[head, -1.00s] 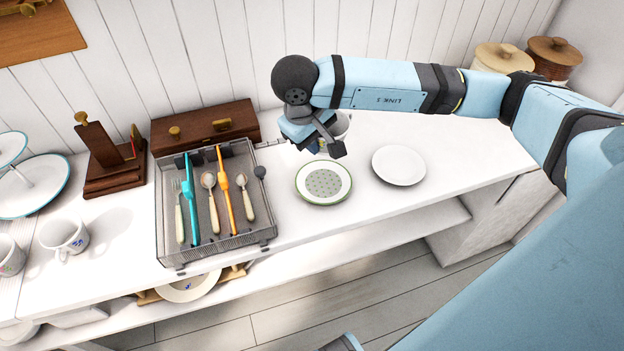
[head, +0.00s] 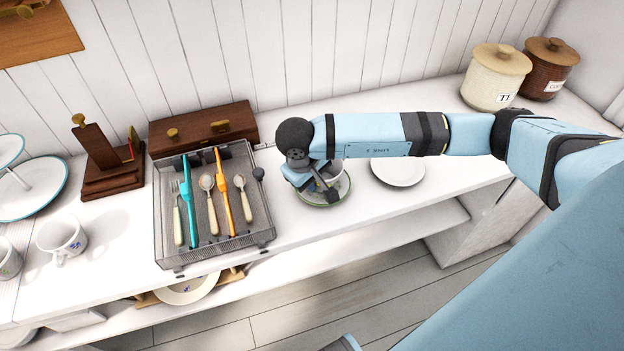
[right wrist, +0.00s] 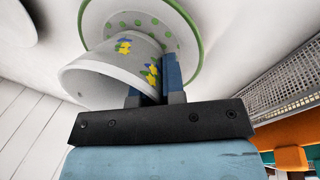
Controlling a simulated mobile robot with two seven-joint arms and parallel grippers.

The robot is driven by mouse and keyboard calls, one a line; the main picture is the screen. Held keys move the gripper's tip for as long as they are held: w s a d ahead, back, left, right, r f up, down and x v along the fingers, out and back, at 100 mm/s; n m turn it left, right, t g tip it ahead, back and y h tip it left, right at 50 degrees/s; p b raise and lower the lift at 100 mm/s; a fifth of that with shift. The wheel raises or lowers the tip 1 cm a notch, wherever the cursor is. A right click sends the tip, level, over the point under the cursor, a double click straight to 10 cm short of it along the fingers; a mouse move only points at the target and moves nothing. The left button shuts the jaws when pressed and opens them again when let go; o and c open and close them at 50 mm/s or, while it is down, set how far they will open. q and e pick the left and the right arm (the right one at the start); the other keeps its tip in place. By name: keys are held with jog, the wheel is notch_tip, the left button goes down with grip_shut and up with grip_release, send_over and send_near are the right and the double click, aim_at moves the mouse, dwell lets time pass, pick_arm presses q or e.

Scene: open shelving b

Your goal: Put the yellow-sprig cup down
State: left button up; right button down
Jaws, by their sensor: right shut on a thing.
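My right gripper (head: 328,192) is shut on the white yellow-sprig cup (head: 341,184), which the gripper partly hides in the head view. The right wrist view shows the cup (right wrist: 105,78) with yellow flowers and blue-green leaves, its wall between the fingers (right wrist: 158,82). The cup is over the white plate with a green rim and green dots (head: 313,203). This plate also shows behind the cup in the right wrist view (right wrist: 191,33). I cannot tell whether the cup's base touches it. My left gripper is not in view.
A plain white plate (head: 398,172) lies just right, partly under my arm. A mesh cutlery tray (head: 247,238) stands close on the left, a wooden box (head: 203,128) behind it. Another cup (head: 62,237) stands far left. Two canisters (head: 495,80) (head: 548,68) stand back right.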

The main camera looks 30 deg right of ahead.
jog(key=shift+f+b, duration=0.35)
jog(key=shift+b, duration=0.05)
jog(key=c, duration=1.2)
grip_release()
jog(key=shift+r, duration=0.1)
jog(key=shift+r, duration=0.1)
jog(key=shift+r+p, duration=0.35)
jog(key=shift+p, duration=0.25)
jog(key=v, duration=1.1)
jog(key=shift+r, duration=0.35)
jog(key=shift+a, duration=0.1)
